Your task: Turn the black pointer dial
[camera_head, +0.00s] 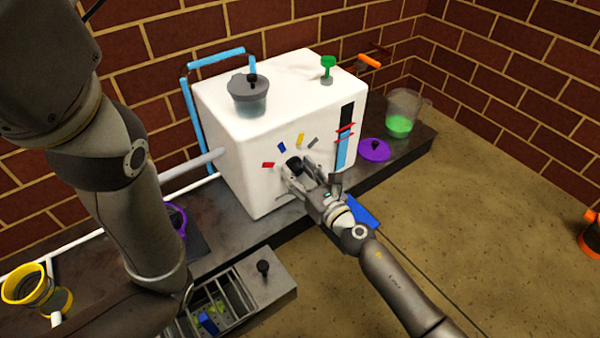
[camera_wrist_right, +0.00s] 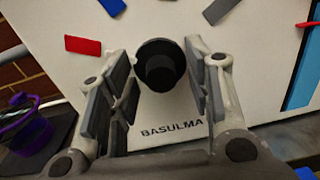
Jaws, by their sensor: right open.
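The black pointer dial (camera_head: 294,164) sticks out of the front of a white box-shaped machine (camera_head: 240,140). In the right wrist view the dial (camera_wrist_right: 160,68) shows as a round black knob above the "BASULMA" lettering. My right gripper (camera_head: 309,174) is open at the machine's front, with its fingers (camera_wrist_right: 157,82) on either side of the dial. Gaps show on both sides, and I cannot tell whether either finger touches it. The dial's pointer direction is not clear. Red, blue, yellow and grey marks (camera_head: 268,164) fan around the dial. My left gripper is not in view.
A grey-lidded pot (camera_head: 249,101) and a green knob (camera_head: 328,66) are on top of the machine. A purple lid (camera_head: 374,151) and a jug of green liquid (camera_head: 400,118) stand at its right. The floor at right is mostly clear.

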